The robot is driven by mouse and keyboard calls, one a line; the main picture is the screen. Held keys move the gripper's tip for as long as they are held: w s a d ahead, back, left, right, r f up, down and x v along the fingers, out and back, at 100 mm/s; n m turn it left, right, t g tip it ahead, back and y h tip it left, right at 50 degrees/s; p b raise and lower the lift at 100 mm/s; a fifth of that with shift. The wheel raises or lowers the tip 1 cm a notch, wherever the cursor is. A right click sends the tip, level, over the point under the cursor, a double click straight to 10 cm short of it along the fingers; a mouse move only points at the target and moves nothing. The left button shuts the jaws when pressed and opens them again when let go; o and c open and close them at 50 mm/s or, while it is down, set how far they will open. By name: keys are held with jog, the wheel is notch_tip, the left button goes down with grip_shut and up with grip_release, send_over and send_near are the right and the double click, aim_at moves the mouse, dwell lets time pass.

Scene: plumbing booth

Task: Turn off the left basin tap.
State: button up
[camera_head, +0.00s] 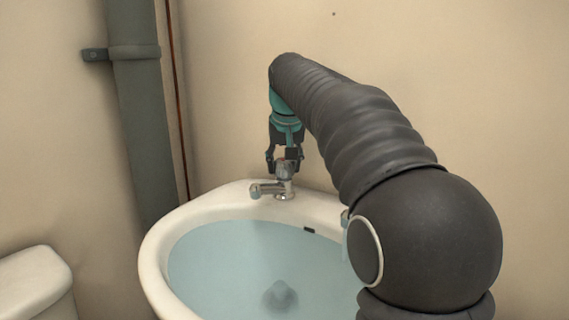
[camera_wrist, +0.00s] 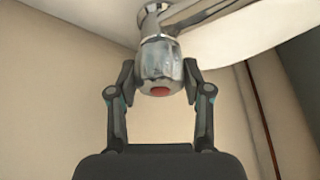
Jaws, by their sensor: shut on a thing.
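The left basin tap (camera_head: 268,188) is chrome and stands on the back rim of the white basin (camera_head: 152,262). My gripper (camera_head: 285,160) is above the tap, with its fingers around the tap's top knob. In the wrist view, my gripper (camera_wrist: 160,78) is shut on the knob (camera_wrist: 158,62), one finger on each side. The knob has a red mark on its end. The tap's spout (camera_wrist: 205,12) shows beyond it. Whether water runs from the spout cannot be told.
The basin holds bluish water (camera_head: 215,260) with a dark shape in the middle. My arm hides the basin's right side. A grey pipe (camera_head: 145,120) and a thin brown pipe (camera_head: 178,100) run up the wall at left. A white fixture (camera_head: 35,285) stands at lower left.

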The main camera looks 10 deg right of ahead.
jog(key=shift+m, duration=0.6)
jog(key=shift+h, duration=0.3)
jog(key=o, duration=1.2)
jog(key=shift+c, duration=0.2)
jog(key=v, duration=1.2)
jog(key=shift+d, duration=0.1)
